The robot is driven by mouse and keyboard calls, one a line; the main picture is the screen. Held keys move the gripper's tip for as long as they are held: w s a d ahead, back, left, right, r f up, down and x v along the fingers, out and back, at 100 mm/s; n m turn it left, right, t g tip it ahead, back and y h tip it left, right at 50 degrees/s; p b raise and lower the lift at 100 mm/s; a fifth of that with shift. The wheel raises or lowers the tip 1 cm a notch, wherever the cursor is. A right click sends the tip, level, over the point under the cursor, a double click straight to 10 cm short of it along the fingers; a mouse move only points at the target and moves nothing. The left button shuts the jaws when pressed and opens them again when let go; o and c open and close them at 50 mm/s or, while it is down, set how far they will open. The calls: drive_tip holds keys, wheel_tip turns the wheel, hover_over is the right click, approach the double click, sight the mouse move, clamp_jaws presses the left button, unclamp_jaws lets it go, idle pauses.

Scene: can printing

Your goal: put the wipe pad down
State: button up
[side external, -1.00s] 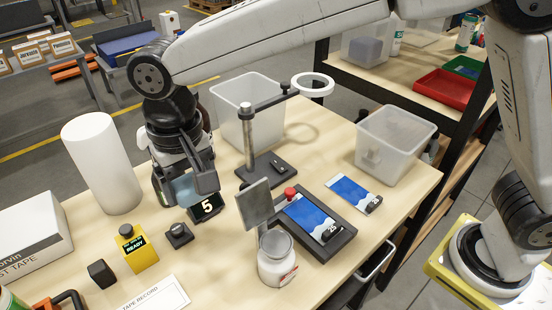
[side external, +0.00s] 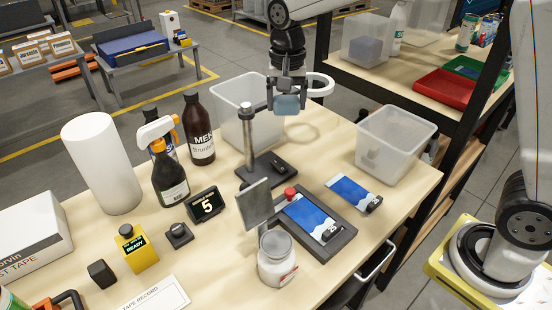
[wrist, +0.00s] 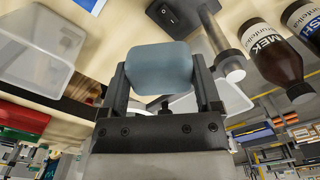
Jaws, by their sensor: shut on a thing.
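My gripper (side external: 287,90) is shut on the wipe pad (side external: 287,105), a small light-blue rounded block. It holds the pad in the air at the back of the table, beside the ring lamp's white ring and right of the black post-stand. In the wrist view the wipe pad (wrist: 160,70) sits between the two dark fingers of my gripper (wrist: 163,82). The ring (side external: 318,84) is partly behind the gripper in the side view.
A clear bin (side external: 245,105) stands left of the gripper and another clear bin (side external: 395,145) stands right. A brown MEK bottle (side external: 200,130) and a spray bottle (side external: 170,175) stand at left. Bare tabletop (side external: 325,145) lies between.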

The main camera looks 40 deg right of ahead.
drive_tip(key=s+d+m, duration=0.2)
drive_tip(key=d+m, duration=0.1)
drive_tip(key=d, duration=0.6)
drive_tip(key=s+d+m, duration=0.2)
drive_tip(key=d, duration=0.7)
drive_tip(key=m, duration=0.5)
hover_over(398, 139)
drive_tip(key=s+a, duration=0.2)
drive_tip(key=a, duration=0.2)
wheel_tip(398, 139, down, 10)
drive_tip(key=shift+w+f, duration=0.1)
drive_tip(key=shift+f, duration=3.65)
drive_tip(key=shift+f, duration=0.1)
drive_tip(key=shift+f, duration=1.75)
drive_tip(key=shift+f, duration=0.1)
drive_tip(key=o, duration=1)
